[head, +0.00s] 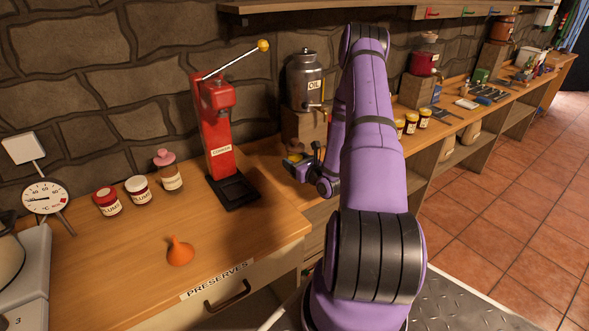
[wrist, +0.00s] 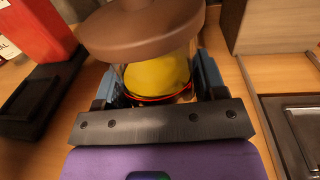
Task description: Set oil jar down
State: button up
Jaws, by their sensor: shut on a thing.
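The oil jar (wrist: 158,75), with yellow contents and a wide brown lid (wrist: 150,28), is held between the blue fingers of my gripper (wrist: 158,88) in the wrist view. A red band circles it low down. In the head view my gripper (head: 304,165) is over the counter, right of the red corker, in front of the wooden block under the oil can. Only a small brownish part of the held jar shows there. The jar's base is hidden, so I cannot tell whether it touches the wood.
The red corker (head: 215,125) and its black base stand left of my gripper. A metal can labelled OIL (head: 304,80) sits on a wooden block (head: 303,127) behind. Front-middle counter is clear.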

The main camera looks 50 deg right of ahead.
jog(key=shift+w+f, duration=0.15)
jog(key=shift+f, duration=1.6)
jog(key=shift+f, duration=0.15)
jog(key=o, duration=1.2)
